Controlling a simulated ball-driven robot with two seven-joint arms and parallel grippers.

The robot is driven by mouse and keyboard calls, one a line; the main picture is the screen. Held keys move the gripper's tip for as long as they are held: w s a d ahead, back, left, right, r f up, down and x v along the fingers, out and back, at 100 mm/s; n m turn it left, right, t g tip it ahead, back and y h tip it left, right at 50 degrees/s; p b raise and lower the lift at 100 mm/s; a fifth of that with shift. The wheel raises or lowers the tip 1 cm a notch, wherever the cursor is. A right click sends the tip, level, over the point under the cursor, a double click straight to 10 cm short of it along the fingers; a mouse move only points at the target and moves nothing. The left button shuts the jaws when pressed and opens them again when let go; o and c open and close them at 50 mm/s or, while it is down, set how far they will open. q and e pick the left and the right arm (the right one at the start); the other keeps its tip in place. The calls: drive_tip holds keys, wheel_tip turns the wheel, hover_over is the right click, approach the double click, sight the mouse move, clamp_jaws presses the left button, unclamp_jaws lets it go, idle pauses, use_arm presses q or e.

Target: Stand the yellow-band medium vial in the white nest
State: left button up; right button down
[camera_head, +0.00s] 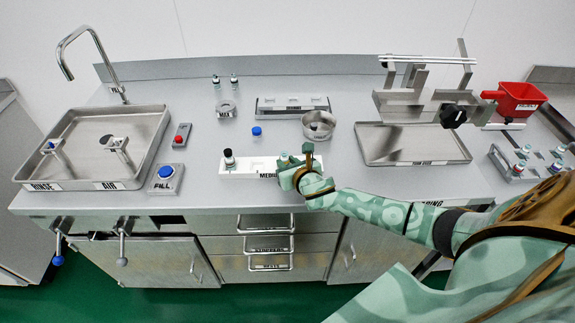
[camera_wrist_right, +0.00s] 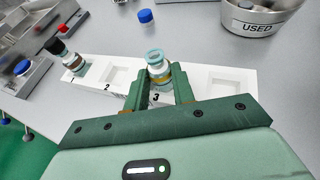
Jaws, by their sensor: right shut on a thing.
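The white nest (camera_head: 251,168) lies on the counter, with numbered square pockets; it also shows in the right wrist view (camera_wrist_right: 210,77). My right gripper (camera_wrist_right: 158,88) is shut on a clear vial (camera_wrist_right: 157,66) with a pale blue-green ring top and a yellow-brown band low on it. The vial is at pocket 3; its base is hidden by the fingers, so I cannot tell whether it is seated. In the head view my right gripper (camera_head: 292,168) covers the nest's right part. A black-capped vial (camera_wrist_right: 59,50) stands in pocket 1. Pockets 2 and 4 look empty. My left gripper is out of view.
A blue-capped item (camera_wrist_right: 145,16) stands behind the nest. The round USED cup (camera_head: 318,125) is behind the gripper. A slotted metal rack (camera_head: 293,106) is farther back. The FILL button (camera_head: 166,172) and sink tray (camera_head: 88,122) are left.

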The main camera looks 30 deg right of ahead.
drive_tip(key=c, duration=1.2)
unclamp_jaws()
drive_tip(key=shift+o, duration=0.2)
drive_tip(key=shift+s+r, duration=0.1)
drive_tip(key=shift+r, duration=0.1)
drive_tip(key=p+v, duration=0.3)
drive_tip(key=v, duration=0.9)
drive_tip(key=shift+f, duration=0.1)
drive_tip(key=shift+a, duration=0.1)
